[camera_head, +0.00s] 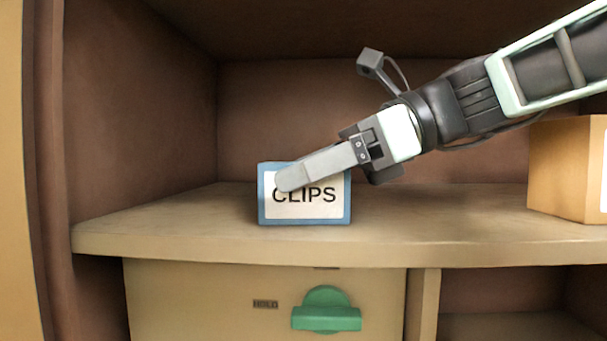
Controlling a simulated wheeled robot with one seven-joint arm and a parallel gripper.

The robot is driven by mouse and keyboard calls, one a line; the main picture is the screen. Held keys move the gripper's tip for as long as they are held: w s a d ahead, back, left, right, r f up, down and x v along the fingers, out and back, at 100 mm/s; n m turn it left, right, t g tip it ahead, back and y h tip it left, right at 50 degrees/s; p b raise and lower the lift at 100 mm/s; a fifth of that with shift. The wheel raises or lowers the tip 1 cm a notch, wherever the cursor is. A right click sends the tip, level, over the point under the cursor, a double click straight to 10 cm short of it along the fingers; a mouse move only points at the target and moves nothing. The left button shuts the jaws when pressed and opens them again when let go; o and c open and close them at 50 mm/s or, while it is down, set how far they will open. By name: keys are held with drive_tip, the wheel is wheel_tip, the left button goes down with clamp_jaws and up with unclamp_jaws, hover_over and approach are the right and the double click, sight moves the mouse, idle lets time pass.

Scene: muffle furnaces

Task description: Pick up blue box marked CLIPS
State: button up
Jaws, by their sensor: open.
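The blue box marked CLIPS (305,213) sits upright on the wooden shelf, with a white label on its front face. My gripper (287,180) reaches in from the upper right. Its visible finger crosses in front of the upper part of the box and covers part of the label and top edge. Only one finger shows clearly; the other is hidden. The jaws are open, and I cannot tell whether the finger touches the box.
The shelf (150,237) is clear to the left of the box. An orange-tan box (560,165) stands at the right on the same shelf. A side wall (140,120) bounds the left.

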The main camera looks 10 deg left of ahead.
drive_tip(key=shift+a+f, duration=0.1)
drive_tip(key=shift+c, duration=0.3)
drive_tip(key=c, duration=1)
drive_tip(key=shift+c, duration=0.4)
drive_tip(key=shift+r, duration=0.2)
